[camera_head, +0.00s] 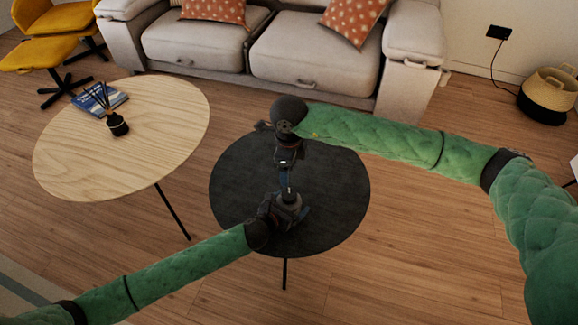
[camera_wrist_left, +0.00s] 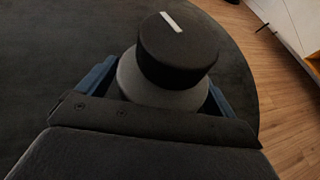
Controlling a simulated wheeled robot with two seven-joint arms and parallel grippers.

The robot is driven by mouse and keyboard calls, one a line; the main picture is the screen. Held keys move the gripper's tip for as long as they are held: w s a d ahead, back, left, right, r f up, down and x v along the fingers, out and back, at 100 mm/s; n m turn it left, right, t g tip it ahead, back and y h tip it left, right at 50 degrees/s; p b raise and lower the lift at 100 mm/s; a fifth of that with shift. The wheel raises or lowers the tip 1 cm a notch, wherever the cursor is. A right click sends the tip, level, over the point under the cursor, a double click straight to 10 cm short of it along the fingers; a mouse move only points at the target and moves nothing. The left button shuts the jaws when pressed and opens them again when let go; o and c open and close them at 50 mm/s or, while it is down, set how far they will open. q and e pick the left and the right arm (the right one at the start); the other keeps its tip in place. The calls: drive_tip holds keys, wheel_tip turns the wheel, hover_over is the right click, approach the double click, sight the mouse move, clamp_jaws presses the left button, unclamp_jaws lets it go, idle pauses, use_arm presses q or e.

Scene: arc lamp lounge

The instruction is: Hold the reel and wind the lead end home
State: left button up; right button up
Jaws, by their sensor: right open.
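The reel (camera_wrist_left: 165,75) shows in the left wrist view as a grey round body with a black cap on top and a white mark across the cap. In the head view the reel (camera_head: 289,197) is small and dark, above the dark round table. My left gripper (camera_head: 290,211) has its blue fingers on both sides of the grey body, apparently closed on it; the contact faces are hidden. My right gripper (camera_head: 287,178) is open and points down just above the reel. I cannot make out a lead end.
The dark round table (camera_head: 340,190) is otherwise bare. A pale wooden table (camera_head: 75,165) at left carries a blue book (camera_head: 98,98) and a dark diffuser (camera_head: 117,124). A sofa (camera_head: 200,42) stands behind, and a basket (camera_head: 548,97) sits at far right.

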use_arm(q)
drive_tip(key=shift+o, duration=0.2)
drive_tip(key=v, duration=1.2)
